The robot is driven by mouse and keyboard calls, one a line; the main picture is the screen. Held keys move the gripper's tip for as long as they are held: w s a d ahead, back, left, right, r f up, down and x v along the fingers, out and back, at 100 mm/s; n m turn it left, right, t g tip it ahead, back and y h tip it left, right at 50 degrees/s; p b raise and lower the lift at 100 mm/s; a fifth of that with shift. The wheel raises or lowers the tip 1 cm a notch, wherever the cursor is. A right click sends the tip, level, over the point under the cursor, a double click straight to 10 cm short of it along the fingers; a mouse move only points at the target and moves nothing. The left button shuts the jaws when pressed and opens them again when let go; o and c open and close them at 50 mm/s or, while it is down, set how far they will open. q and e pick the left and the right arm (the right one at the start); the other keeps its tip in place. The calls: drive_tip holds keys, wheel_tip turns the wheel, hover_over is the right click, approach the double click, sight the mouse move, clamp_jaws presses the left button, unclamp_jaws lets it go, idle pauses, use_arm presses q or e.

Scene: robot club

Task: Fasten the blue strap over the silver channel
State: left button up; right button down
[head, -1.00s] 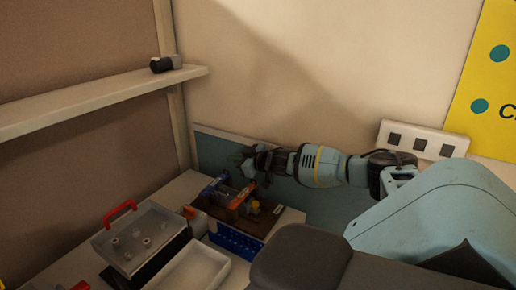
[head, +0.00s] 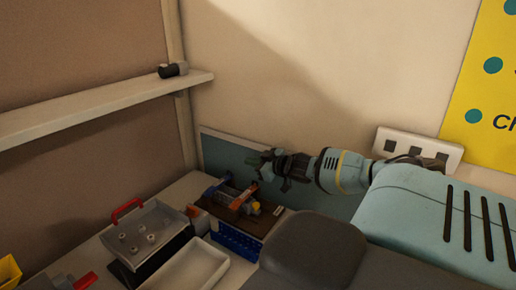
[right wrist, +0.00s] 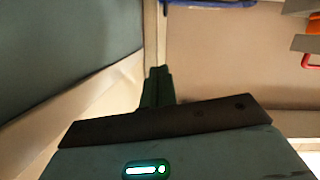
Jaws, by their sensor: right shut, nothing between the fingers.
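The blue strap (head: 213,189) appears as a small blue piece at the left end of a brown board on the worktable in the head view. The silver channel (head: 229,191) seems to lie beside it, small and dim; whether the strap crosses it I cannot tell. An orange clamp-like piece (head: 244,197) stands to its right. My right gripper (head: 262,163) is above and behind the board, apart from it, shut and empty. In the right wrist view its fingers (right wrist: 157,75) are together with nothing between them. My left gripper is out of view.
A blue crate (head: 236,243) is under the board. A grey case with a red handle (head: 127,208) and a white tray (head: 198,267) stand nearby. A teal panel (head: 228,150) is close behind the gripper. A shelf (head: 100,106) hangs at the left.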

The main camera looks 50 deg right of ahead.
drive_tip(key=shift+v, duration=0.75)
drive_tip(key=shift+s+d, duration=0.1)
idle(0.3)
